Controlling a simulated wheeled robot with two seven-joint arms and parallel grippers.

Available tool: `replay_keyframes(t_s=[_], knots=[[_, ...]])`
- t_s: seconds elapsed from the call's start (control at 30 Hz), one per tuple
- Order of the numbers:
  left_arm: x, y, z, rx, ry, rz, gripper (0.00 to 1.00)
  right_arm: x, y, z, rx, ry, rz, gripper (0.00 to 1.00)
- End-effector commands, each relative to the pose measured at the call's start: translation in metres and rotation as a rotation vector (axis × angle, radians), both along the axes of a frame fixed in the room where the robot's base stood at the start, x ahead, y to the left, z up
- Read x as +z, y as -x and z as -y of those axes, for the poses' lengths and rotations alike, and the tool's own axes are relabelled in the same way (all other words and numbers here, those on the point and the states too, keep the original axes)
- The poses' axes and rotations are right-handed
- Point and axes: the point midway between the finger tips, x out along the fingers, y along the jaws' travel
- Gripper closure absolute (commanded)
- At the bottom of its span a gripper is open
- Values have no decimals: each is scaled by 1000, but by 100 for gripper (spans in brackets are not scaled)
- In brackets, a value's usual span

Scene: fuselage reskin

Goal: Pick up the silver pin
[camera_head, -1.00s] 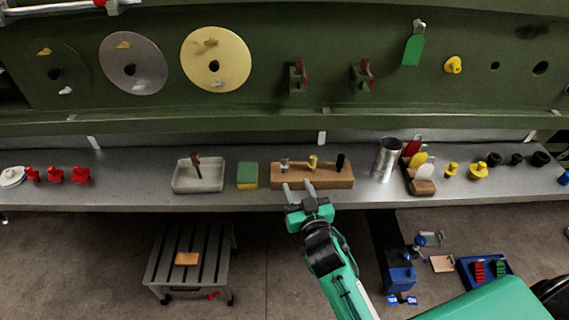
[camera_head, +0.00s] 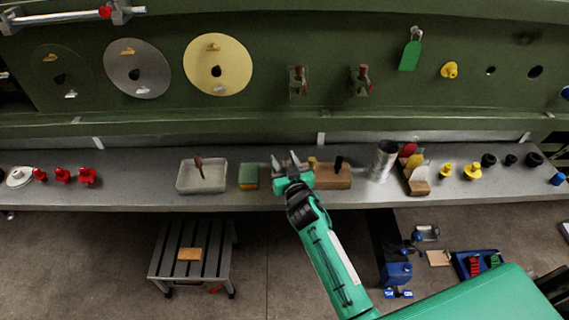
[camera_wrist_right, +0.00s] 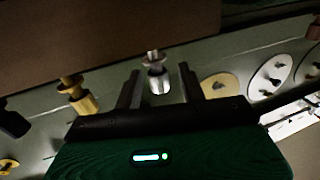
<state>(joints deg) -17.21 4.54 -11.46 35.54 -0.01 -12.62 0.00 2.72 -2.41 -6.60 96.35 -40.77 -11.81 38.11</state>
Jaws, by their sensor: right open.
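The silver pin (camera_wrist_right: 157,75) shows in the right wrist view, between the two fingers and apart from both. My right gripper (camera_wrist_right: 158,88) is open around it, with no contact visible. In the head view my right gripper (camera_head: 286,162) is at the left end of the wooden block (camera_head: 335,180) on the bench and covers that end. The silver pin cannot be made out clearly there. A gold pin (camera_wrist_right: 80,95) stands beside the silver one in the wrist view, and a black pin (camera_head: 339,163) stands in the block. My left gripper is not in view.
A green-yellow sponge (camera_head: 249,176) and a grey tray (camera_head: 190,185) lie left of the block. A metal cylinder (camera_head: 382,162) and a holder with coloured tags (camera_head: 417,185) stand to its right. The green panel (camera_head: 300,120) rises behind the bench.

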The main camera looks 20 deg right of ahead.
Motion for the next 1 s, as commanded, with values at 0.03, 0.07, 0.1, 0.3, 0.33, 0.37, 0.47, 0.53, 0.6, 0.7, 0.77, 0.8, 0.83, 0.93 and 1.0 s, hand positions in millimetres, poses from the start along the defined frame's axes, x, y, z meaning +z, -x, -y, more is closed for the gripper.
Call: replay_keyframes(t_s=[0.03, 0.07, 0.1, 0.3, 0.33, 0.37, 0.47, 0.53, 0.6, 0.7, 0.77, 0.8, 0.83, 0.93, 1.0], knots=[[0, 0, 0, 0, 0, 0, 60, -1, -1, 0, 0, 0, -1, 59], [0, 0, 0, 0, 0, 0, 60, -1, -1, 0, 0, 0, -1, 59], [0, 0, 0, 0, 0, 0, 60, -1, -1, 0, 0, 0, -1, 59], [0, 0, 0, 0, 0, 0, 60, -1, -1, 0, 0, 1, -1, 75], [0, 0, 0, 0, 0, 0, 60, -1, -1, 0, 0, 1, -1, 81], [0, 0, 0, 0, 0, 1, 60, -1, -1, 0, 0, 1, -1, 87], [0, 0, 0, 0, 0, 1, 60, -1, -1, 0, -1, 1, -1, 100], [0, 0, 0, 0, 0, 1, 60, -1, -1, 0, -1, 1, -1, 100], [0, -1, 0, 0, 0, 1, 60, -1, -1, 0, 0, 1, -1, 100], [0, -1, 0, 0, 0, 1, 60, 0, -1, 0, 0, 1, 0, 100], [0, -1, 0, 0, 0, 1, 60, 1, -1, 1, 0, 1, 0, 100], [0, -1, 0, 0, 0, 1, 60, 3, -1, 1, -1, 1, 1, 100], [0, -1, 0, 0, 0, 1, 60, 5, -1, 1, -1, 2, 1, 100], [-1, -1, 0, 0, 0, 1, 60, 14, -1, 1, -2, 4, 3, 100], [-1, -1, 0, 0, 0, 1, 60, 23, -1, 1, 0, 3, 5, 100]])
